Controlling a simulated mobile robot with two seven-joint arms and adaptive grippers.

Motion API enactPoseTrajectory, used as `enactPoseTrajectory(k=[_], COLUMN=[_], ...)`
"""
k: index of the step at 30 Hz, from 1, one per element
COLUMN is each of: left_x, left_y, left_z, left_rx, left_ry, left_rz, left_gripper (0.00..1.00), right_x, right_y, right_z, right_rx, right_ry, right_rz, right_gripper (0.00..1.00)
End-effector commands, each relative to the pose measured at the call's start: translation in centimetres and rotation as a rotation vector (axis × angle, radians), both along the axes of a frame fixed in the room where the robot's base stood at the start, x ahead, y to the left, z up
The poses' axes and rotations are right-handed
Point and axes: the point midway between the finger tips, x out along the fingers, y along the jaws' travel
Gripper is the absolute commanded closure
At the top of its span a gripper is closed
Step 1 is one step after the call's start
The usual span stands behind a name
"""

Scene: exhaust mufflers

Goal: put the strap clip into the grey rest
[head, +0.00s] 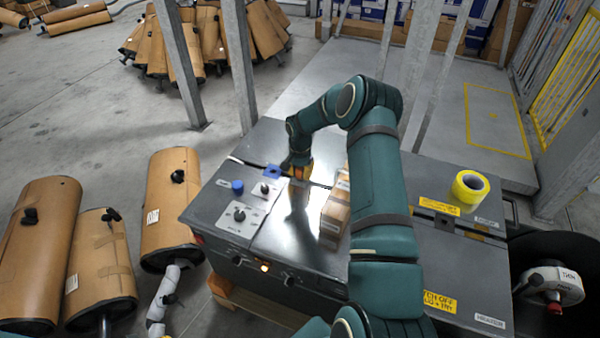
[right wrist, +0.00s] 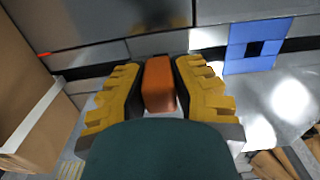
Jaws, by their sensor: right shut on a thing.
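My right gripper (head: 300,172) is low over the left part of the grey bench top. In the right wrist view its yellow fingers (right wrist: 160,88) are closed on the sides of an orange-brown block, which I take as the strap clip (right wrist: 158,85). The clip is hard to make out in the head view. A blue square piece with a dark hole (right wrist: 250,46) lies ahead and to the right in the wrist view; it is left of the gripper in the head view (head: 272,171). I cannot pick out the grey rest with certainty. My left gripper is not in view.
The grey bench top (head: 290,235) carries a cardboard box (head: 335,214) right of the gripper, knobs and a blue cap (head: 237,186) on the left, and a yellow tape roll (head: 470,187) on the right. Wrapped mufflers (head: 172,205) stand left. A black bin (head: 560,245) is at right.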

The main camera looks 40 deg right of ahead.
Motion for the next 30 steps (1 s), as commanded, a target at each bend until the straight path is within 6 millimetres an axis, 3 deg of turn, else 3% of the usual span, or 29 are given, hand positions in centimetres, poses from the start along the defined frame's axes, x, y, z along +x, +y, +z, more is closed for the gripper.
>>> enactPoseTrajectory(k=[30], left_x=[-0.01], left_y=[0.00], left_z=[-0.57], left_rx=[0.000], left_ry=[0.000], left_rz=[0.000], left_gripper=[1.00], right_x=[0.02], right_y=[0.05], right_z=[-0.41], right_rx=[0.000], right_ry=[0.000], right_rz=[0.000], right_gripper=[1.00])
